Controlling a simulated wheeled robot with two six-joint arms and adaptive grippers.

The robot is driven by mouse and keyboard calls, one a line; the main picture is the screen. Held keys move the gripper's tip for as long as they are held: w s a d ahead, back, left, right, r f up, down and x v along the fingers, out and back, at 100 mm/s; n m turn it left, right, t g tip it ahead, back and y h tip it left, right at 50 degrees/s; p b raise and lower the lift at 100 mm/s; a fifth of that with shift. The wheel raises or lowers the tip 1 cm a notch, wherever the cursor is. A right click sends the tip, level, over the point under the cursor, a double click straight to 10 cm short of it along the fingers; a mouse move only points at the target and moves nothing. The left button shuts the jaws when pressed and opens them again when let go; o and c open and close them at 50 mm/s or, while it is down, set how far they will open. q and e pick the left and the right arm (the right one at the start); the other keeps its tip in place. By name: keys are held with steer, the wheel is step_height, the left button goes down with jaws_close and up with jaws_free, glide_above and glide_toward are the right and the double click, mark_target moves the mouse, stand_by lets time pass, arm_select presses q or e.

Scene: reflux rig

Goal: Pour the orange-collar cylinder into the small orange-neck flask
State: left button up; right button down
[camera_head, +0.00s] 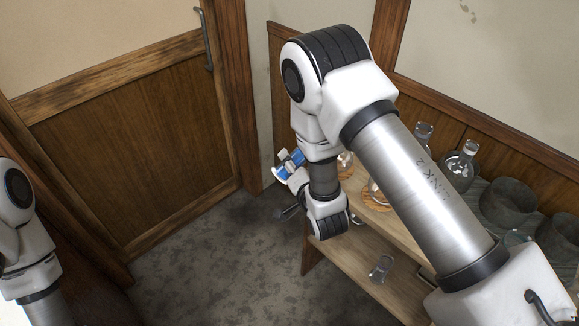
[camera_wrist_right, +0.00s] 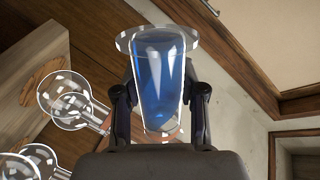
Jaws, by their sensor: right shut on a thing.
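My right gripper (camera_wrist_right: 160,112) is shut on a clear glass cylinder (camera_wrist_right: 158,75) holding blue liquid; its fingers sit on either side of the glass. The cylinder's wide clear disc end points to the top of the wrist view. In the head view the blue cylinder (camera_head: 291,162) is held off the table's far left end and looks tilted. A round clear flask (camera_wrist_right: 64,98) with an orange band near its neck lies left of the gripper in the wrist view, apart from the cylinder. I cannot tell whether it is the small one. My left gripper is out of view.
The wooden table (camera_head: 340,262) bears a small clear glass (camera_head: 381,268) near its front. Glass flasks (camera_head: 461,163) and dark bowls (camera_head: 507,203) stand along the right back. My right arm hides much of the table. Open floor (camera_head: 215,265) lies left.

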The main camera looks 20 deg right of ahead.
steer(key=w+d+m+h, duration=0.1)
steer(key=w+d+h, duration=0.1)
steer(key=w+d, duration=0.3)
steer(key=d, duration=0.3)
steer(key=shift+w+d+m, duration=0.3)
steer(key=shift+d, duration=0.1)
steer(key=shift+a, duration=0.1)
